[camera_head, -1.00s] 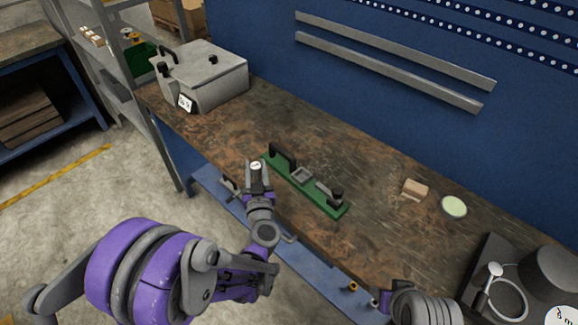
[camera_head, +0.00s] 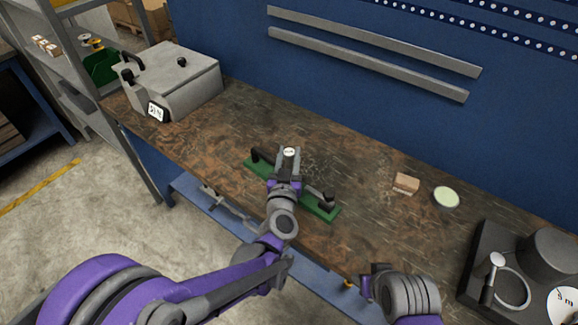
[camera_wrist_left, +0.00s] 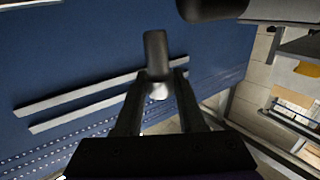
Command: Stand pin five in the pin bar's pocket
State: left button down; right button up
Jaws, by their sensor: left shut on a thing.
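Pin five (camera_head: 290,152) is a dark cylinder with a pale, marked top. My left gripper (camera_head: 288,162) is shut on it and holds it over the middle of the pin bar. In the left wrist view the pin (camera_wrist_left: 155,55) shows between the two fingers (camera_wrist_left: 160,90). The pin bar (camera_head: 328,212) is a long green base on the bench with black handles near its ends. Its middle, with the pocket, is hidden behind my left gripper and wrist, so I cannot tell whether the pin touches it. My right gripper (camera_head: 372,282) is at the bench's front edge, its fingers unclear.
A grey box with handles (camera_head: 178,82) stands on the bench (camera_head: 225,125) at the back left. A small tan block (camera_head: 406,182) and a pale green disc (camera_head: 446,196) lie to the right. A dark device (camera_head: 500,260) stands at the far right. Bench behind the bar is clear.

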aim_at(288, 167)
pick_arm(q)
jog(key=shift+f, duration=1.95)
jog(key=shift+f+b, duration=0.6)
jog(key=shift+b, duration=0.2)
jog(key=c, duration=0.5)
grip_release()
jog(key=shift+s, duration=0.1)
